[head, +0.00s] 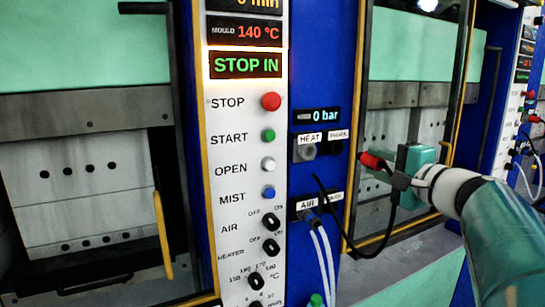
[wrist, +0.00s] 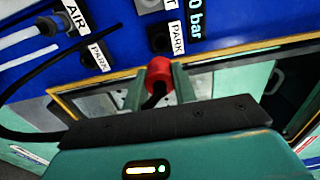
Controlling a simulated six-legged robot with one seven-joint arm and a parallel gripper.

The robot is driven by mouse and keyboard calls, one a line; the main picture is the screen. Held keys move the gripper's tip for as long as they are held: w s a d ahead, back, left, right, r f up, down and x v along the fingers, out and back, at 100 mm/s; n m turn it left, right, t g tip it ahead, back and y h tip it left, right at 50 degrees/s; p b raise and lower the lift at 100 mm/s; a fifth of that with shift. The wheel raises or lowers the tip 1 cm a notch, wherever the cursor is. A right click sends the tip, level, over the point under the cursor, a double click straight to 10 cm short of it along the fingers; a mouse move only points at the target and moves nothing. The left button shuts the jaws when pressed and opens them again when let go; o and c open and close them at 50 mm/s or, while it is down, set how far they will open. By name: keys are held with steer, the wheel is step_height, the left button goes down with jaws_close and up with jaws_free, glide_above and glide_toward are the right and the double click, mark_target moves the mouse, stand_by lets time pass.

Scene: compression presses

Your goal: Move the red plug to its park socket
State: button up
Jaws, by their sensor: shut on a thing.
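The red plug (head: 372,160) is held in my gripper (head: 390,168), its red end pointing left towards the blue panel. In the wrist view the plug (wrist: 159,72) sits between both fingers (wrist: 160,90), and its black cable runs back under the gripper. The heater park socket (head: 337,147), under a PARK label, is a dark opening to the left of the plug. In the wrist view this socket (wrist: 158,40) lies just beyond the plug's end, with a small gap visible. The HEAT socket (head: 308,151) is grey and shows no plug in it.
The AIR socket (head: 308,215) holds a connector with pale hoses, beside its own PARK socket (head: 334,200). A black cable (head: 355,250) loops below my gripper. The yellow-edged press door frame (head: 354,120) stands close behind it. Control buttons (head: 270,101) are further left.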

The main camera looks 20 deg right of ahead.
mark_target(364, 158)
steer(key=shift+s+a+r, duration=0.1)
steer(key=shift+a+r, duration=0.05)
steer(key=shift+a, duration=0.25)
steer(key=shift+d, duration=0.2)
steer(key=shift+w+a, duration=0.2)
steer(key=shift+w, duration=0.1)
steer(key=shift+w+d, duration=0.15)
steer(key=shift+w, duration=2.5)
steer(key=shift+w+a, duration=0.2)
steer(key=shift+w, duration=1.2)
steer(key=o, duration=1.1)
steer(key=shift+w, duration=0.1)
